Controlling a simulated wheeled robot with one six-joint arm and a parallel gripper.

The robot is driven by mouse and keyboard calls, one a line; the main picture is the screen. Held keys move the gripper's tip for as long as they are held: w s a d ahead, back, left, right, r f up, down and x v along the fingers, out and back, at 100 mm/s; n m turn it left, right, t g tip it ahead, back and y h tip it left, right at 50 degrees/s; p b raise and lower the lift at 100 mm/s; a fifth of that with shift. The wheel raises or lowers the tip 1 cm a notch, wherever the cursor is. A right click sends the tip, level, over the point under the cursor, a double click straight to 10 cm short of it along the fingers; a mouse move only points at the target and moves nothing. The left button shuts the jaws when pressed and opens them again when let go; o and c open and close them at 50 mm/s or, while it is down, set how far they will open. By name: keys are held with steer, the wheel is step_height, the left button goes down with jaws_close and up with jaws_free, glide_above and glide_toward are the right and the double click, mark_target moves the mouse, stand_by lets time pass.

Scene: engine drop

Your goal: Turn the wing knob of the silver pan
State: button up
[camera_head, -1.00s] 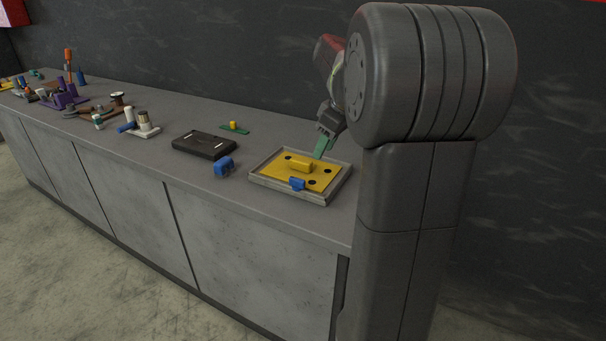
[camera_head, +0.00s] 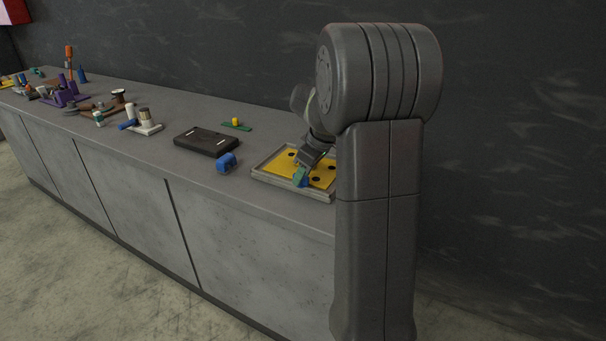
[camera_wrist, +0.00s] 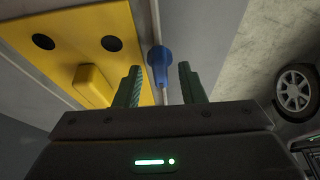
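The silver pan (camera_head: 275,182) is a shallow grey tray with a yellow plate (camera_head: 278,165) inside, at the right end of the counter. The plate has black holes and a yellow block (camera_wrist: 92,86). The blue wing knob (camera_wrist: 157,58) sits by the pan's edge; the wrist view shows it between and just beyond my fingertips. My gripper (camera_wrist: 160,76) has green fingers standing apart, one on each side of the knob, with gaps visible. In the head view my gripper (camera_head: 302,172) is low over the pan's near side and largely hides the knob.
A blue object (camera_head: 227,163) and a black tray (camera_head: 206,141) lie left of the pan. A green plate with a yellow piece (camera_head: 236,123) lies behind them. More parts crowd the counter's far left. The counter's front edge is close to the pan.

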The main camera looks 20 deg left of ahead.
steer(key=shift+a+f, duration=0.1)
steer(key=shift+f, duration=0.15)
jaws_close()
